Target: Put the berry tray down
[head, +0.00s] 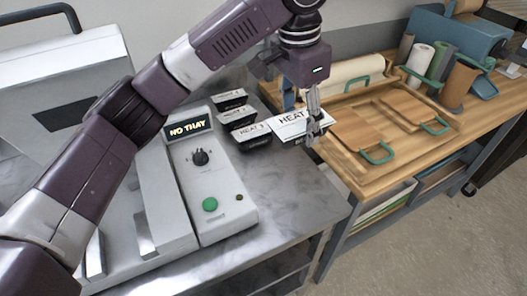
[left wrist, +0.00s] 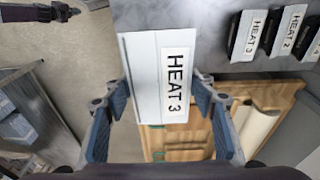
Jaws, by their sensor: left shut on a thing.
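My left gripper (head: 313,108) is shut on a tray with a white lid (head: 288,125). No berries show; the lid hides the contents. In the head view the tray is at the right part of the steel counter (head: 290,190), beside the other trays. I cannot tell whether its base touches the counter. A dark arm end, likely my right gripper (left wrist: 62,12), shows small at the top left of the left wrist view.
Several black trays with white HEAT labels (head: 252,131) stand in a row left of the held tray. A grey machine with a dial and green button (head: 210,205) is nearer. A wooden bench with boards (head: 362,130) adjoins on the right. The counter's front right is clear.

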